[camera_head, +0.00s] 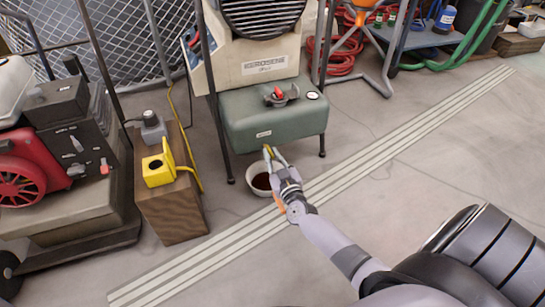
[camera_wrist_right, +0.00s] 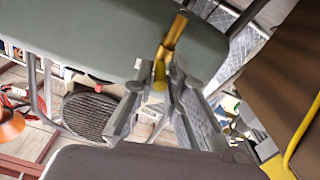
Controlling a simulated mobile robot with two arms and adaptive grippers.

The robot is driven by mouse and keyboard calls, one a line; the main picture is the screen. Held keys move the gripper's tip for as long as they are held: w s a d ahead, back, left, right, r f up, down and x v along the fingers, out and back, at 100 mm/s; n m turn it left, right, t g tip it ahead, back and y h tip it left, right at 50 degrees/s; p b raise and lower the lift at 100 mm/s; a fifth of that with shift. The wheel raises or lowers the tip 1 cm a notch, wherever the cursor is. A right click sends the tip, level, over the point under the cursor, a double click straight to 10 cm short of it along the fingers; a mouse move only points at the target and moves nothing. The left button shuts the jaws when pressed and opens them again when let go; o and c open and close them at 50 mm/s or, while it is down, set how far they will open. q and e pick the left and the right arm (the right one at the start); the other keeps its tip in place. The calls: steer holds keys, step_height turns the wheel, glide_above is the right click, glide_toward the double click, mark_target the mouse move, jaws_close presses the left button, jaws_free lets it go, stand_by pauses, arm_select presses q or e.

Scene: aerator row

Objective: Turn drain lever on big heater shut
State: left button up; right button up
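The big heater (camera_head: 265,65) is a cream unit over a green tank (camera_head: 285,118) on dark legs. Its brass drain fitting (camera_wrist_right: 176,30), with a yellow drain lever (camera_wrist_right: 160,74), sticks out from the tank in the wrist view. In the head view the yellow lever (camera_head: 267,150) shows small at the tank's lower front edge. My right gripper (camera_head: 273,153) reaches it from the front. In the wrist view the right gripper's fingers (camera_wrist_right: 159,78) stand on either side of the lever, apparently open; contact is unclear. My left gripper is not in view.
A white bowl (camera_head: 255,187) with dark liquid sits on the floor below the drain, close behind my right gripper. A wooden box (camera_head: 172,212) with a yellow case (camera_head: 158,170) stands to the left, beside a red-wheeled machine (camera_head: 30,172). The striped floor at right is clear.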

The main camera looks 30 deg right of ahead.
jaws_close()
steer(key=shift+d+f+n+y+b, duration=0.25)
steer(key=shift+n+y+b, duration=0.35)
steer(key=shift+y+b, duration=0.45)
steer(key=shift+w+d+r+n+g+y+b, duration=0.2)
steer(key=shift+d+n+g+y+b, duration=0.6)
steer(key=shift+n+y+b, duration=1.45)
steer(key=shift+w+d+f+n+g+y+b, duration=0.1)
steer(key=shift+w+d+n+g+y+b, duration=0.35)
steer(key=shift+n+g+y+b, duration=1.8)
steer(key=shift+w+d+r+n+t+y+b, duration=0.25)
steer(key=shift+d+n+y, duration=0.8)
steer(key=shift+y, duration=2.5)
steer(key=shift+a+f+n+g+y, duration=0.1)
steer(key=shift+a+n+g+y, duration=0.15)
steer(key=shift+n+g+y, duration=0.35)
